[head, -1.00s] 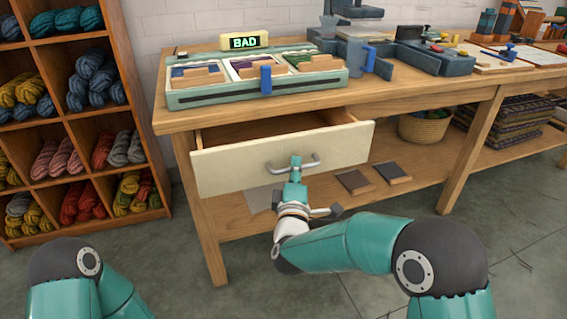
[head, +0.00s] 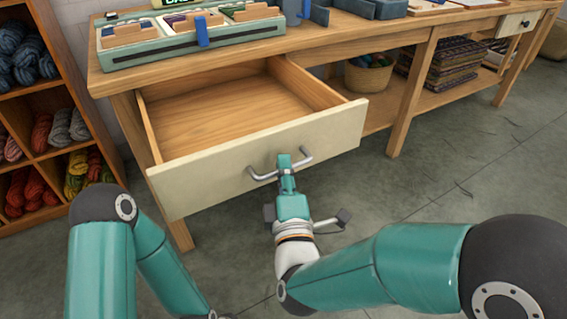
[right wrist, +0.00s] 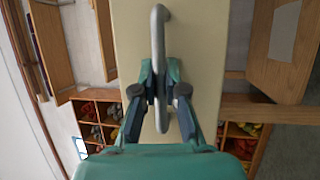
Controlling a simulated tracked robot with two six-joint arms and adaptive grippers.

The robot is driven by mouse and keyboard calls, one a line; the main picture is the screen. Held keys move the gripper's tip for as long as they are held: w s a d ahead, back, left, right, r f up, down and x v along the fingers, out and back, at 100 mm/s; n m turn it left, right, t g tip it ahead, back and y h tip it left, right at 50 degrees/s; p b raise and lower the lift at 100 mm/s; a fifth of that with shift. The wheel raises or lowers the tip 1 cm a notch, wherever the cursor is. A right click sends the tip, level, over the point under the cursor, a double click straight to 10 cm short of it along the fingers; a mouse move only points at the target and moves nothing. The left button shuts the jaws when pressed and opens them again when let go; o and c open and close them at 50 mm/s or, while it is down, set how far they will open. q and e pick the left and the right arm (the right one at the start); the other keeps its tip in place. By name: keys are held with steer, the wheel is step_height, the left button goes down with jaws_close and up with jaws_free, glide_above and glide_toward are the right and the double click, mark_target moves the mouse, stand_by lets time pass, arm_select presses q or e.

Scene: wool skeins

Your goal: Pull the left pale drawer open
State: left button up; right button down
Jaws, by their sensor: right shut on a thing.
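The left pale drawer (head: 225,171) stands far out from the wooden table, and its inside looks empty. Its metal bar handle (head: 304,156) is on the middle of the cream front. My right gripper (head: 285,164) is at the handle, its fingers shut on the bar. In the right wrist view the two fingers (right wrist: 160,88) close on the handle (right wrist: 159,40) from both sides, with the pale front (right wrist: 200,42) behind. My left arm shows at the lower left of the head view, but its gripper is not visible.
The wooden table (head: 260,47) carries a green sorting tray (head: 150,59) above the drawer. A shelf of wool skeins (head: 60,100) stands at the left. A table leg (head: 411,100) and a basket (head: 370,76) are to the right.

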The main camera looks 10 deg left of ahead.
steer(key=shift+f, duration=0.2)
steer(key=c, duration=1.3)
jaws_free()
steer(key=shift+o, duration=0.5)
steer(key=shift+r, duration=0.1)
steer(key=v, duration=0.7)
steer(key=shift+s, duration=0.25)
steer(key=shift+d, duration=0.15)
